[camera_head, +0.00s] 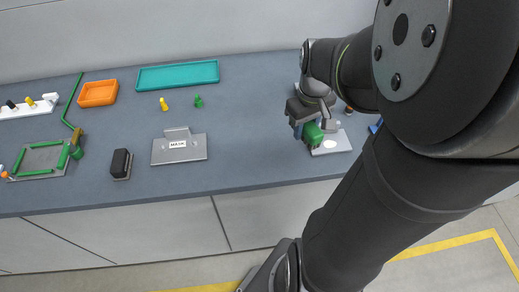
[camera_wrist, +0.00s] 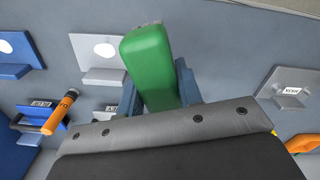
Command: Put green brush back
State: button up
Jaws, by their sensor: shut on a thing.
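The green brush (camera_wrist: 147,62) is held between the blue fingers of my gripper (camera_wrist: 157,90) in the wrist view, with a strip of greyish bristles at its far end. In the head view the green brush (camera_head: 313,134) shows below my gripper (camera_head: 306,128), over or just in front of a grey holder with a white oval (camera_head: 338,143). I cannot tell whether the brush touches this holder. A grey holder with a white oval also shows beside the brush in the wrist view (camera_wrist: 98,75). My gripper hides part of the brush.
A grey holder labelled MASK (camera_head: 180,150) stands left of my gripper, with a dark block (camera_head: 121,163) further left. A teal tray (camera_head: 178,75) and orange tray (camera_head: 98,93) lie at the back. An orange-handled tool (camera_wrist: 60,112) shows in the wrist view.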

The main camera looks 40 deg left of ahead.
jog(key=shift+s+a+f, duration=0.1)
jog(key=shift+s+a, duration=0.05)
jog(key=shift+s, duration=0.35)
send_over(259, 152)
jog(key=shift+n, duration=0.3)
notch_tip(259, 152, down, 7)
jog(key=shift+f, duration=2)
jog(key=shift+f, duration=0.15)
jog(key=o, duration=0.9)
jog(key=shift+o, duration=0.2)
notch_tip(259, 152, up, 12)
jog(key=shift+r, duration=0.2)
